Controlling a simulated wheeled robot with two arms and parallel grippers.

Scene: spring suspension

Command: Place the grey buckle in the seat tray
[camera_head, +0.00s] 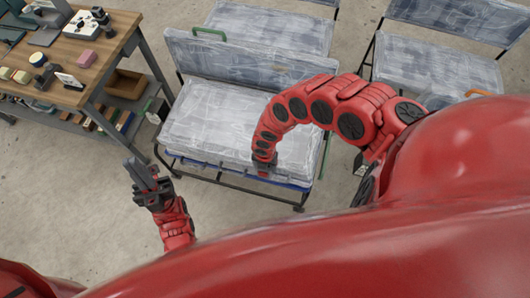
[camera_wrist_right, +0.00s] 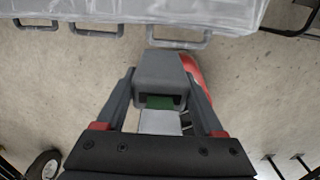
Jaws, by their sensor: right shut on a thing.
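The grey buckle (camera_wrist_right: 160,78) is a small block with a dark slot and a green part inside it, in the right wrist view. My right gripper (camera_wrist_right: 160,100) is shut on it, one finger on each side. In the head view my right gripper (camera_head: 264,164) is at the front edge of the plastic-wrapped seat (camera_head: 205,122); the buckle is hard to make out there. I cannot tell a separate seat tray from this wrapped seat. My left gripper (camera_head: 143,178) is left of the seat over bare floor, fingers apart and empty.
A wooden workbench (camera_head: 75,55) with several small parts stands at the upper left. Other plastic-wrapped seats (camera_head: 430,65) stand behind and to the right. In the wrist view, metal loops (camera_wrist_right: 180,40) hang below a wrapped edge (camera_wrist_right: 200,12). The floor between bench and seat is mostly clear.

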